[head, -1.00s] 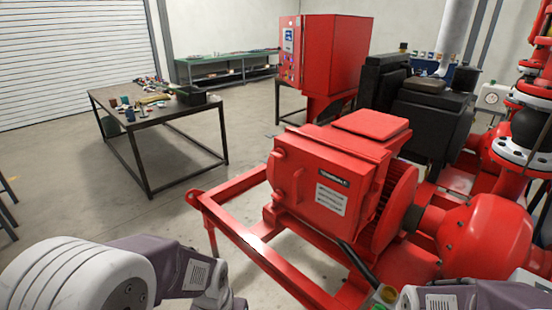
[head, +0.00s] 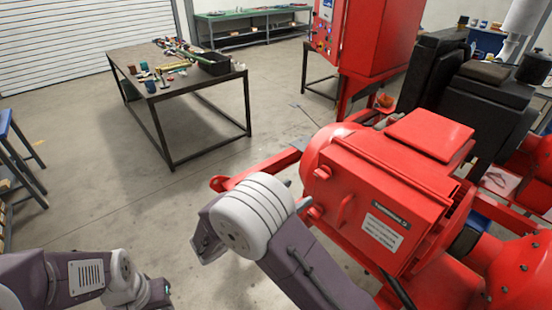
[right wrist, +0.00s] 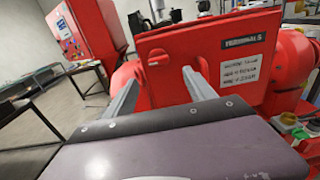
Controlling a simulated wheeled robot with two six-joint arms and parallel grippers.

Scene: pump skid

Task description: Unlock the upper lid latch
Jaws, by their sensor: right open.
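The red terminal box (head: 385,190) stands in the right half of the head view. Its lid carries a "TERMINALS" label, a white notice and a handle (head: 345,212). Two red knobs stick out at the lid's left edge: the upper lid latch (head: 322,173) and a lower latch (head: 316,211). In the right wrist view the upper latch (right wrist: 158,58) shows near the lid's upper left. My right gripper (right wrist: 160,78) is open and empty, its fingers pointing at the lid. Contact cannot be told. My left gripper's fingers are out of view.
A workbench (head: 205,80) with small items stands at the left back. A red control cabinet (head: 385,35) stands behind the box. The red skid frame (head: 262,168) extends left of the box. The floor between bench and skid is clear.

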